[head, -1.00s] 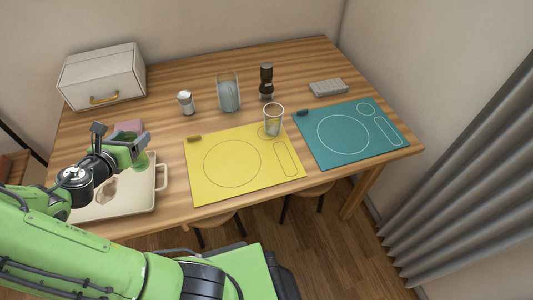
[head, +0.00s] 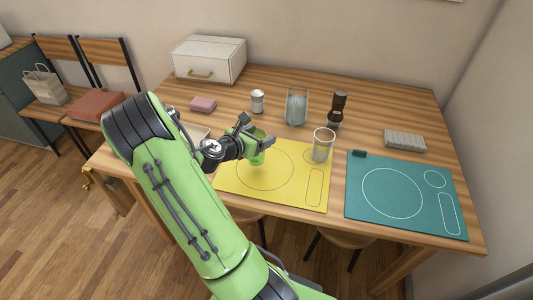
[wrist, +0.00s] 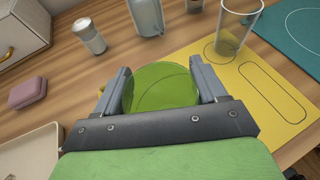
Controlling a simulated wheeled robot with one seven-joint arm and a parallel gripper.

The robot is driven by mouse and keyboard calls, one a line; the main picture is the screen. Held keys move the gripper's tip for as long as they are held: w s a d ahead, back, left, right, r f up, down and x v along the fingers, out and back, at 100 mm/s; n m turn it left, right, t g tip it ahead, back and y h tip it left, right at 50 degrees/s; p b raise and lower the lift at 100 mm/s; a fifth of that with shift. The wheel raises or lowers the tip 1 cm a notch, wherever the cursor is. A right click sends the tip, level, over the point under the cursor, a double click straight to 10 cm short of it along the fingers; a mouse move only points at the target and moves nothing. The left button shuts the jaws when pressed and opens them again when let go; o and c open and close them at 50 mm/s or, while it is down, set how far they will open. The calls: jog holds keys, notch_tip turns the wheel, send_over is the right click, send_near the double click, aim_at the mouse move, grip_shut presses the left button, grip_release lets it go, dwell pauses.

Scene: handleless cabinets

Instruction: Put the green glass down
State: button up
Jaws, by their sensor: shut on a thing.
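My gripper (head: 258,138) is shut on the green glass (head: 257,150), holding it upright over the left part of the yellow mat (head: 228,184). In the wrist view the green glass (wrist: 162,86) sits between the two fingers, with the mat's printed outline showing through it. I cannot tell how far its base is above the mat. A clear glass (head: 323,146) stands on the yellow mat's upper right corner, over the small printed circle. The teal mat (head: 405,222) lies to the right with nothing standing on its printed circles.
A white shaker (head: 257,101), a glass holder (head: 296,106) and a dark pepper mill (head: 338,107) stand behind the mats. A grey ribbed block (head: 405,140), a pink block (head: 203,104) and a white box (head: 209,60) lie farther out. A cream tray (wrist: 32,155) is at left.

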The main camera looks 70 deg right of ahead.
notch_tip(320, 180, down, 4)
jog(key=shift+s+r+b, duration=0.1)
jog(key=shift+b, duration=0.65)
jog(key=shift+r, duration=0.15)
jog(key=o, duration=1.5)
jog(key=shift+o, duration=0.2)
jog(key=w+a+r+m+t+y+p, duration=0.1)
jog(key=w+a+r+m+t+y, duration=0.2)
jog(key=a, duration=0.6)
jog(key=a+r+m+y+p, duration=0.1)
jog(key=a+r+m+y, duration=0.15)
jog(key=a+m, duration=0.45)
jog(key=w+a+r+m+t+y+p, duration=0.1)
jog(key=w+a+r+t+y, duration=0.2)
jog(key=a, duration=0.8)
jog(key=s+a+r+m+t+y, duration=0.1)
jog(key=s+a+r+m+y, duration=0.1)
jog(key=s+a+r, duration=0.2)
jog(key=s+a+r+m+t+y, duration=0.1)
jog(key=s+a+r, duration=0.3)
jog(key=a, duration=0.6)
jog(key=shift+s+a+r+m+t+y, duration=0.3)
jog(key=shift+s+r+m+t+y, duration=0.1)
jog(key=shift+r+m+y, duration=0.3)
